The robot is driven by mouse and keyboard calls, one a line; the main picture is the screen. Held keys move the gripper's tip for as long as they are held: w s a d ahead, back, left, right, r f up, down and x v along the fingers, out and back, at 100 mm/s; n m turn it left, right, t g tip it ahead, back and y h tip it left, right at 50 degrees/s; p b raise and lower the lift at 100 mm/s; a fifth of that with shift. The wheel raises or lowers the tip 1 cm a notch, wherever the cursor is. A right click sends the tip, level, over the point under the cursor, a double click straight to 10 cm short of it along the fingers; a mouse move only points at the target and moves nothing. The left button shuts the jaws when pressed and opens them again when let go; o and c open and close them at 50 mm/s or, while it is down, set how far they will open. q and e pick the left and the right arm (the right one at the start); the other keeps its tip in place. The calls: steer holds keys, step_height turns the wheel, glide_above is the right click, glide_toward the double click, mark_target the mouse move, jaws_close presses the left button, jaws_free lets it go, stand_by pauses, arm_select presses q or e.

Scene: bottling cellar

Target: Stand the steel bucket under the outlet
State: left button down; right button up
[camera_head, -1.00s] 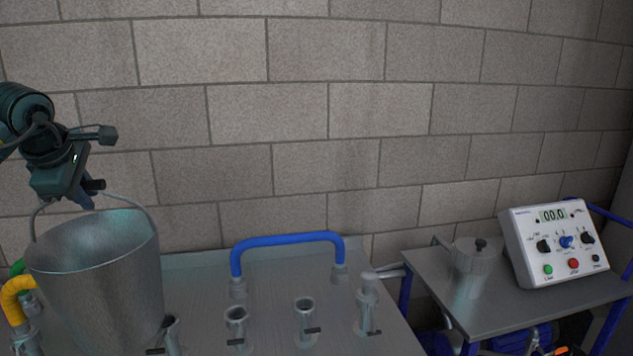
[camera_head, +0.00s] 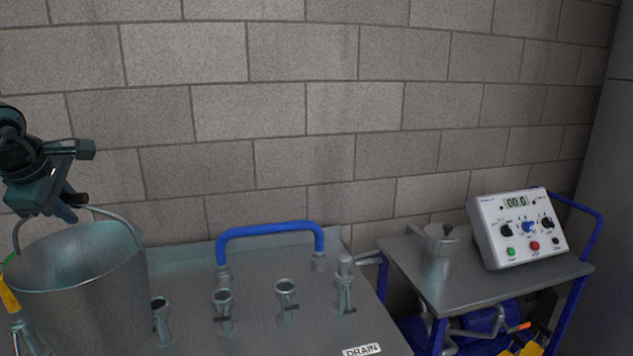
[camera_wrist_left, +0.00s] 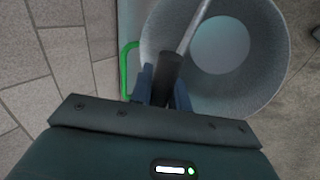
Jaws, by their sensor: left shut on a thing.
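The steel bucket (camera_head: 85,300) hangs by its handle at the left of the head view, in front of the steel panel's left part. My left gripper (camera_head: 70,205) is shut on the bucket's handle, above the rim. In the left wrist view the gripper (camera_wrist_left: 165,85) grips the handle's dark grip, and the open, empty-looking bucket (camera_wrist_left: 265,75) is below it. The bucket's bottom is cut off in the head view. An outlet with a side spout (camera_head: 344,285) stands at the panel's right side; I cannot tell whether it is the task's outlet. My right gripper is not in view.
At the right a blue-framed cart (camera_head: 480,290) holds a lidded steel jug (camera_head: 438,255) and a control box (camera_head: 518,230). A block wall closes the back.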

mark_target(120, 291)
arm_select(q)
steer(key=s+d+f+m+h, duration=0.1)
steer(key=s+d+f+m, duration=0.1)
steer(key=d+f+m, duration=0.1)
steer(key=s+d+f+m+h, duration=0.2)
steer(key=d+f+m, duration=0.1)
steer(key=d+f, duration=0.1)
steer(key=s+d+f+m+g+h, duration=0.1)
steer(key=s+d+f+m+h, duration=0.1)
steer(key=d, duration=0.3)
steer(key=shift+s+f+m, duration=0.6)
steer(key=shift+f+m, duration=0.2)
steer(key=shift+f, duration=0.1)
steer(key=s+d+f+m+g+h, duration=0.3)
steer(key=s+d+f+m+g, duration=0.2)
steer(key=d+f+m, duration=0.5)
steer(key=s+d+f, duration=0.1)
steer(key=s+d, duration=0.1)
steer(key=d, duration=0.1)
steer(key=shift+s+f+m+g, duration=0.15)
steer(key=shift+s+m+g, duration=0.15)
steer(key=shift+m, duration=0.1)
steer(key=shift+d, duration=0.2)
steer(key=shift+a, duration=0.1)
